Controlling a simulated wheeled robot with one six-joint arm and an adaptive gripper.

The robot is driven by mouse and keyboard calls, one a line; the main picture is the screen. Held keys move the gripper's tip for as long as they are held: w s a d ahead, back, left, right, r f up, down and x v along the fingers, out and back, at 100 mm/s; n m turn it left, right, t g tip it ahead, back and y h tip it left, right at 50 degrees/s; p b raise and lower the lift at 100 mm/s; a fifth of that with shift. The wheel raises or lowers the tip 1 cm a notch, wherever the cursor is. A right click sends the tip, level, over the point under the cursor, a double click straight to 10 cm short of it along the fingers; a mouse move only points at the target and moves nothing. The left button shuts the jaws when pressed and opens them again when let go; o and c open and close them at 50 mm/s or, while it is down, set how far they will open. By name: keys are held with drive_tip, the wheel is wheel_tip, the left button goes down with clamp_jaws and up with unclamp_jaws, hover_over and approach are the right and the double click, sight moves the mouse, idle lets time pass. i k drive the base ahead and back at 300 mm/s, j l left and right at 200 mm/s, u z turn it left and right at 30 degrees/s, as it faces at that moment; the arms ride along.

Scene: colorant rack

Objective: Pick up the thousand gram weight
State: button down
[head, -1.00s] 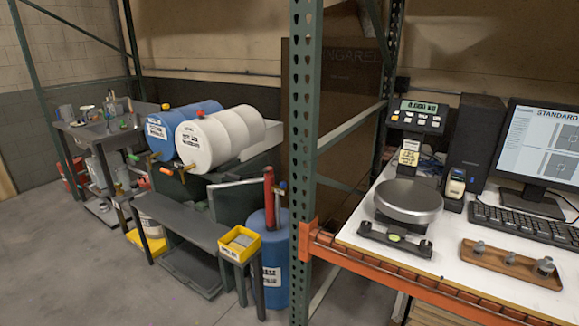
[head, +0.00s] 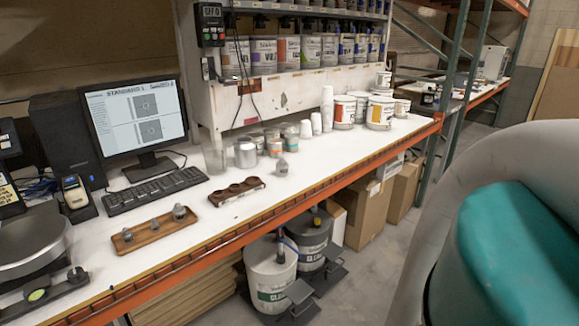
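Several small grey metal weights show in the head view. A light wooden tray (head: 148,238) near the front edge of the white bench holds a few; the largest of these is the weight at its right end (head: 180,213). Another grey knobbed weight (head: 282,168) stands by itself on the bench, behind and right of a dark wooden tray (head: 228,197) with round hollows. No gram markings are readable, so I cannot tell which one is the thousand gram weight. My gripper is not in view; only part of my arm shows at the right.
A round-pan scale (head: 30,240), keyboard (head: 155,190) and monitor (head: 135,120) stand on the left. Cups, a metal can (head: 245,155) and paint tins (head: 344,112) line the back. An orange beam (head: 300,190) edges the bench. Clear drums (head: 271,270) stand below.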

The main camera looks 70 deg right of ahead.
sight(281, 166)
drive_tip(key=z, duration=1.6)
drive_tip(key=k+l, duration=0.15)
drive_tip(key=k+u, duration=0.05)
drive_tip(key=k, duration=0.05)
